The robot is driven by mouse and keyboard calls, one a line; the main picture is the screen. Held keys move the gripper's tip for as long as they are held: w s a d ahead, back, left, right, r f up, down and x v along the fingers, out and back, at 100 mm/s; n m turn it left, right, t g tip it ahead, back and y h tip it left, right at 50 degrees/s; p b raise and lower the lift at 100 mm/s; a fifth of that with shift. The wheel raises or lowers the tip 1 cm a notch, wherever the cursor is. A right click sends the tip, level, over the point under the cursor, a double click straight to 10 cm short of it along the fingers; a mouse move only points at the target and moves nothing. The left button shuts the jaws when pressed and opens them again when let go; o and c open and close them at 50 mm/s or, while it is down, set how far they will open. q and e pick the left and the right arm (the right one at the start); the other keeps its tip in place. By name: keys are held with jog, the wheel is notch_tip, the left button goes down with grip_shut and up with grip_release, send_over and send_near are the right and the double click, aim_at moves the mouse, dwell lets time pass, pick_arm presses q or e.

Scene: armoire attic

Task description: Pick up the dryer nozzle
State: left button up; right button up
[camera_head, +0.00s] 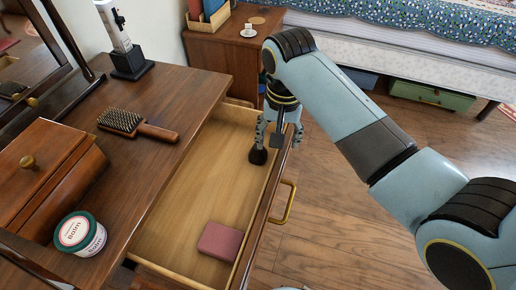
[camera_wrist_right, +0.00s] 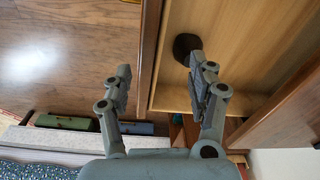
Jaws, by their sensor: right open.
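The dryer nozzle, which looks like a small dark piece (camera_head: 258,156), is in the open drawer (camera_head: 190,205), close to its front wall. It also shows in the right wrist view (camera_wrist_right: 186,44), partly hidden behind one fingertip. My right gripper (camera_head: 279,136) is over the drawer's front wall beside the nozzle, pointing down. In the right wrist view my right gripper (camera_wrist_right: 162,78) is open and empty, with the drawer's front edge showing between its fingers. The nozzle lies toward the right-hand finger, not midway between them; whether they touch cannot be told. My left gripper is not in view.
A pink block (camera_head: 220,241) lies in the drawer's near end. A brass handle (camera_head: 284,203) sticks out from its front. The dresser top holds a hairbrush (camera_head: 138,126), a balm tub (camera_head: 80,234) and a wooden box (camera_head: 48,180). Wooden floor (camera_head: 350,230) is clear at right.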

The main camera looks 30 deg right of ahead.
jog(key=m, duration=0.2)
send_near(258, 152)
jog(key=shift+w+d+f+g, duration=0.2)
jog(key=shift+w+d+f, duration=0.05)
jog(key=shift+w, duration=0.3)
jog(key=shift+w+d+f+g, duration=0.2)
jog(key=shift+w+d+f, duration=0.1)
jog(key=shift+w, duration=0.25)
notch_tip(258, 152, down, 4)
jog(key=shift+r+b, duration=0.1)
jog(key=shift+b, duration=0.45)
notch_tip(258, 152, down, 6)
jog(key=shift+f+b, duration=0.25)
jog(key=shift+b, duration=0.65)
jog(key=shift+c, duration=0.4)
jog(key=c, duration=0.6)
